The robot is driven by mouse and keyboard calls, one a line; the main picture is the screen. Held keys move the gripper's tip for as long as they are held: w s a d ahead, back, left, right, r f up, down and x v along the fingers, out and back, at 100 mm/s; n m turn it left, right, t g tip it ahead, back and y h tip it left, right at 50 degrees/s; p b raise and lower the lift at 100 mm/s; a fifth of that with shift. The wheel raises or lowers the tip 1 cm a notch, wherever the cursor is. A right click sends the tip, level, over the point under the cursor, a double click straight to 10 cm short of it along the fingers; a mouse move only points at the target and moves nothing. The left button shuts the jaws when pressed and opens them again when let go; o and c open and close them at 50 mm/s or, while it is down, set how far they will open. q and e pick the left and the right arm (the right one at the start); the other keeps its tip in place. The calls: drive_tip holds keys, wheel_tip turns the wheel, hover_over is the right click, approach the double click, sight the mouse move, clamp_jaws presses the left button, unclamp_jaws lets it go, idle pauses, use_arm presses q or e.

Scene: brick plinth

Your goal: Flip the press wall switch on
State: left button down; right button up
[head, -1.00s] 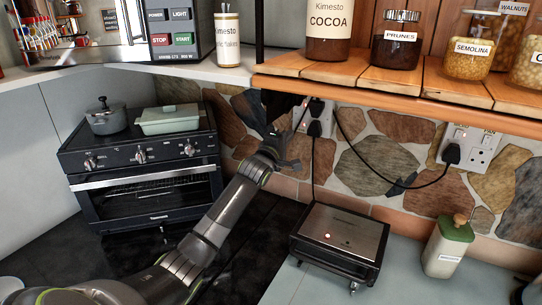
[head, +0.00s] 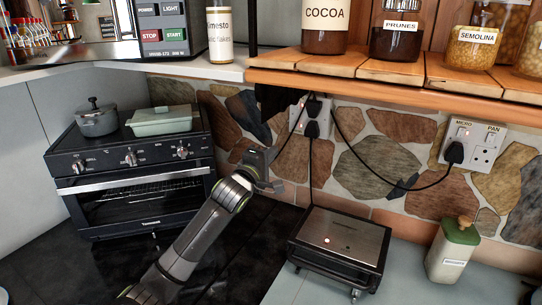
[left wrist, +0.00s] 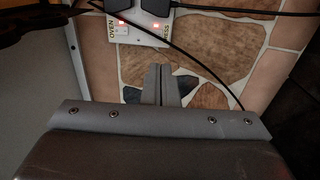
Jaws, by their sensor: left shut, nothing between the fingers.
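The wall switch plate (head: 314,128) is on the stone wall under the wooden shelf, with two black plugs in it. In the left wrist view the plate (left wrist: 150,40) carries the label OVEN and a partly hidden label ending in ESS. A red spot shows beside each label, including the press switch (left wrist: 157,26). My left gripper (head: 270,178) is below and left of the plate, apart from it. In the left wrist view its fingers (left wrist: 160,80) are together and empty, pointing toward the plate. My right gripper is not in view.
A black cable hangs from the plate toward a press (head: 343,239) on the counter. Another cable runs right to the MICRO and PAN socket (head: 473,146). The wooden shelf (head: 375,83) overhangs the plate. An oven (head: 137,180) stands left. A lidded canister (head: 452,250) stands right.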

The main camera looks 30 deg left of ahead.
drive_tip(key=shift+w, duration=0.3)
use_arm(q)
drive_tip(key=s+d+f+m+g, duration=0.1)
drive_tip(key=s+f+m+g, duration=0.2)
drive_tip(key=s+f, duration=0.6)
drive_tip(key=s+d+f+m+g+y, duration=0.1)
drive_tip(key=s+f+m+g, duration=0.3)
drive_tip(key=s+f, duration=0.5)
drive_tip(key=s+d+f+m+g, duration=0.2)
drive_tip(key=s+f+m, duration=0.3)
drive_tip(key=s+f, duration=0.4)
drive_tip(key=shift+s+d+m+g, duration=0.1)
drive_tip(key=shift+s+m+g, duration=0.2)
drive_tip(key=shift+s+g, duration=0.7)
drive_tip(key=s+d+f+m+g, duration=0.2)
drive_tip(key=s+m+g, duration=0.25)
drive_tip(key=s, duration=0.95)
wheel_tip(320, 180, down, 29)
drive_tip(key=s+a+b, duration=0.2)
drive_tip(key=s+d+f+g+b, duration=0.1)
drive_tip(key=s+f+g, duration=0.1)
drive_tip(key=s+f, duration=1.2)
drive_tip(key=shift+d+f+m+h, duration=0.3)
drive_tip(key=shift+d+f+m, duration=0.05)
drive_tip(key=shift+f, duration=0.3)
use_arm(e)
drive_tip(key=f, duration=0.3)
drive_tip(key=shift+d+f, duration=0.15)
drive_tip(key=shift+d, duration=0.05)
